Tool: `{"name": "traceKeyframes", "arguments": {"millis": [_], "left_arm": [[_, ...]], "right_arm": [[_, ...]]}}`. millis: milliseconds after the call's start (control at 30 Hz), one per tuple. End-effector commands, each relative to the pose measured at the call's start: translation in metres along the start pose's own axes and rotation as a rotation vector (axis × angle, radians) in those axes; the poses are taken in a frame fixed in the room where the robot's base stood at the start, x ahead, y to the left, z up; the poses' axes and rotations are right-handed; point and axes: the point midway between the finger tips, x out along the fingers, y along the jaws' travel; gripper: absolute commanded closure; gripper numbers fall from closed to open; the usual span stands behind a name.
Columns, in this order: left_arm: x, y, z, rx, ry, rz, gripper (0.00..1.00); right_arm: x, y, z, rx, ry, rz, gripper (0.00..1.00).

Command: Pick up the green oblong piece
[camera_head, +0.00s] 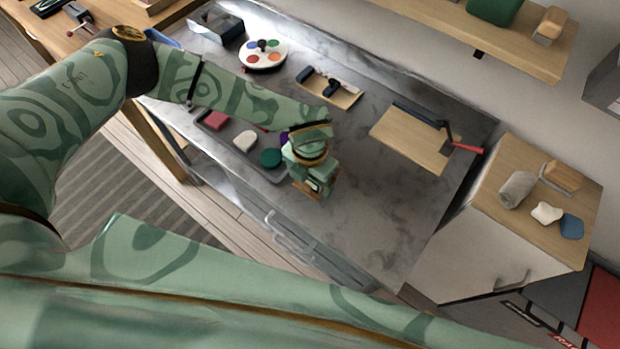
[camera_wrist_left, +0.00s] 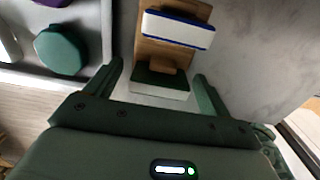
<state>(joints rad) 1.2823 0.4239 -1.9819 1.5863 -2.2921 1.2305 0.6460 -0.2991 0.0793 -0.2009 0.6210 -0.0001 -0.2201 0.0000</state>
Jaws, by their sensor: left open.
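My left gripper (camera_head: 314,186) is over the grey counter, beside the right end of a dark tray. In the left wrist view its two fingers (camera_wrist_left: 158,78) are open. Between them, apart from both, is a block with a dark green top and white side (camera_wrist_left: 160,80), on a wooden holder (camera_wrist_left: 165,52). A dark green, many-sided piece (camera_wrist_left: 60,49) lies in the tray to the left; it also shows in the head view (camera_head: 270,158). The gripper hides most of the holder in the head view. My right gripper is not in view.
The tray (camera_head: 257,171) also holds a red piece (camera_head: 213,120), a white piece (camera_head: 244,141) and a purple piece (camera_head: 284,138). A blue-edged white block (camera_wrist_left: 178,28) sits on the holder. A wooden board (camera_head: 410,138) lies to the right. The counter's front right is clear.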

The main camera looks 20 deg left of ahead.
Motion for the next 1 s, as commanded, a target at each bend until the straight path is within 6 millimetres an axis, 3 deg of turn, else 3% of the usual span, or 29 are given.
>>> {"name": "traceKeyframes", "arguments": {"millis": [167, 300, 367, 733, 933, 1000], "left_arm": [[-0.001, 0.000, 0.000, 0.000, -0.001, 0.000, 0.18], [-0.001, 0.000, 0.000, 0.000, -0.001, 0.000, 0.57], [-0.001, 0.000, 0.000, 0.000, -0.001, 0.000, 0.69], [-0.007, 0.000, 0.001, 0.000, -0.002, 0.000, 0.69], [-0.035, 0.001, 0.001, -0.001, -0.003, 0.001, 0.69], [-0.048, 0.009, -0.007, -0.003, -0.003, 0.001, 0.69]], "right_arm": [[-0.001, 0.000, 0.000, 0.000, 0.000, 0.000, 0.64], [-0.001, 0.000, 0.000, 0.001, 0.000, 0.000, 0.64], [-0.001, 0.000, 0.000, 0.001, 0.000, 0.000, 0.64], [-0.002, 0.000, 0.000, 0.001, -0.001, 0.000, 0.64], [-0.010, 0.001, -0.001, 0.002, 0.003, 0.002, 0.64], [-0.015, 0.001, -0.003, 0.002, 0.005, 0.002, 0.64]]}}
